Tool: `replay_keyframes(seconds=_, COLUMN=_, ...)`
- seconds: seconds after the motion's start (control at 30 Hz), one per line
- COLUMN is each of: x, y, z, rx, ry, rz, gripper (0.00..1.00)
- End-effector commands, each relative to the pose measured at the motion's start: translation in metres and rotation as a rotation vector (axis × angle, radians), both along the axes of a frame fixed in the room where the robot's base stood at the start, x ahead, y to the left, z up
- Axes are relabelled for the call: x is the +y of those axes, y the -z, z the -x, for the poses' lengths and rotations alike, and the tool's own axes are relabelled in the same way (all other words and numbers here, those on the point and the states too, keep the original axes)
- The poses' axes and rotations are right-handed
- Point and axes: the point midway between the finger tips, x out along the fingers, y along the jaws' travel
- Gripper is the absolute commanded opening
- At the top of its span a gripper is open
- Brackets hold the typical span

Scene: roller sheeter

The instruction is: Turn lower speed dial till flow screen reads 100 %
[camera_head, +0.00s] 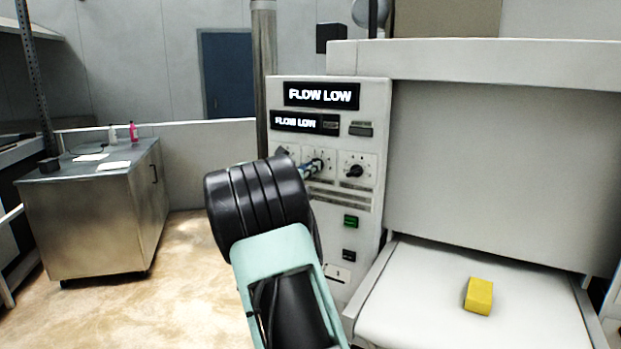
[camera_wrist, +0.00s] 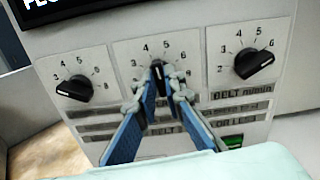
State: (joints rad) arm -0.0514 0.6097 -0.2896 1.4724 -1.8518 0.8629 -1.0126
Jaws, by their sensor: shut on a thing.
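The white control panel (camera_head: 374,95) has two black screens. The upper screen (camera_head: 321,95) and the lower screen (camera_head: 295,122) both read FLOW LOW. Three black dials with number scales sit in a row below: a left dial (camera_wrist: 73,90), a middle dial (camera_wrist: 157,66) and a right dial (camera_wrist: 252,63). My gripper (camera_wrist: 158,92) is shut on the middle dial, one blue finger on each side. The middle dial's pointer looks roughly upward, near 5. In the head view my gripper (camera_head: 314,167) reaches the panel, and my arm hides part of the left dial.
A green button (camera_head: 350,221) and a black switch (camera_head: 349,255) sit lower on the panel. A yellow block (camera_head: 479,296) lies on the white belt (camera_head: 420,300) at right. A steel cabinet (camera_head: 95,225) stands at left, with open floor before it.

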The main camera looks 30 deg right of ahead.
Motion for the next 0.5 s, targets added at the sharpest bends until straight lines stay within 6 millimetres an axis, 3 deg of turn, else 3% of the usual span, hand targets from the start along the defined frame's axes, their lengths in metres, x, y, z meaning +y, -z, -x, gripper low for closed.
replay_keyframes(seconds=0.03, x=0.0002, y=0.0064, z=0.0002, rx=-0.036, ry=0.000, rz=-0.020, gripper=0.00)
replay_keyframes(seconds=0.5, x=-0.0003, y=0.0039, z=0.0011, rx=-0.308, ry=-0.001, rz=-0.189, gripper=0.00)
